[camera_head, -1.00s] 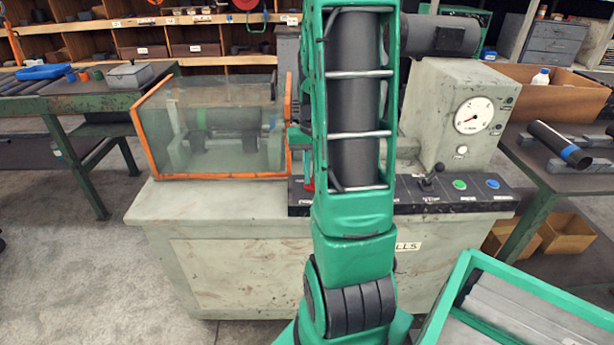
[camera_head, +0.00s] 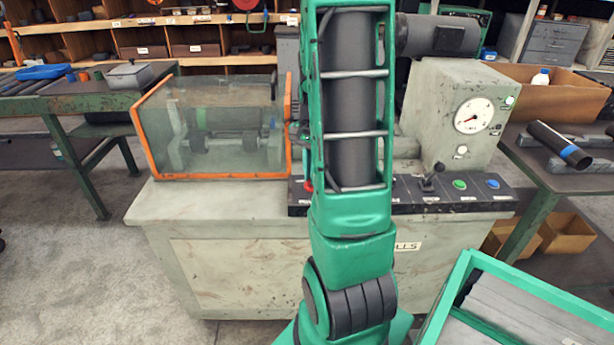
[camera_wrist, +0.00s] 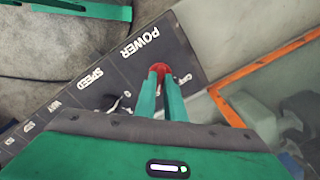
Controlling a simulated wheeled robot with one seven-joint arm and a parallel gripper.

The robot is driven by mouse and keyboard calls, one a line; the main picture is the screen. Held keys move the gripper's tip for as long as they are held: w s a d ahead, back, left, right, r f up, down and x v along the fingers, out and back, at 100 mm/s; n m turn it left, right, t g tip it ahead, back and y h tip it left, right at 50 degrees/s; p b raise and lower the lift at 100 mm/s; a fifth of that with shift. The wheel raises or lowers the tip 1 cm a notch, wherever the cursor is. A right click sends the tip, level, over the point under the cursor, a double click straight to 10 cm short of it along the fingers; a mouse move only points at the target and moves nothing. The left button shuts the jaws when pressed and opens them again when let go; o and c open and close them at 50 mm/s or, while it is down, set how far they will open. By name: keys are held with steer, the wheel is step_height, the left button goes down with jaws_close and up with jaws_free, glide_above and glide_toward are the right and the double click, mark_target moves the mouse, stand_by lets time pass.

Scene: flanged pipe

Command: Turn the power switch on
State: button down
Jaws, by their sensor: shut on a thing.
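The red power switch (camera_wrist: 161,69) sits on the dark control panel beside the "POWER" label in the wrist view. Its red edge also shows in the head view (camera_head: 308,185), left of my arm. My gripper (camera_wrist: 161,76) is shut on the switch, with its two green fingers closed against it. The fingers hide part of the switch, so its exact angle is hard to read. In the head view my arm hides the gripper.
An orange-framed clear guard (camera_head: 215,130) stands left of the switch, covering rollers. A black lever (camera_head: 430,178), a green button (camera_head: 460,184) and a blue button (camera_head: 492,184) lie to the right. The gauge (camera_head: 474,116) is above them.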

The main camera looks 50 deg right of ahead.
steer(key=shift+a+m, duration=0.1)
steer(key=shift+m, duration=0.4)
steer(key=c, duration=1.8)
jaws_free()
steer(key=shift+w, duration=0.1)
steer(key=shift+c, duration=0.2)
step_height(320, 180, up, 11)
steer(key=shift+f, duration=0.15)
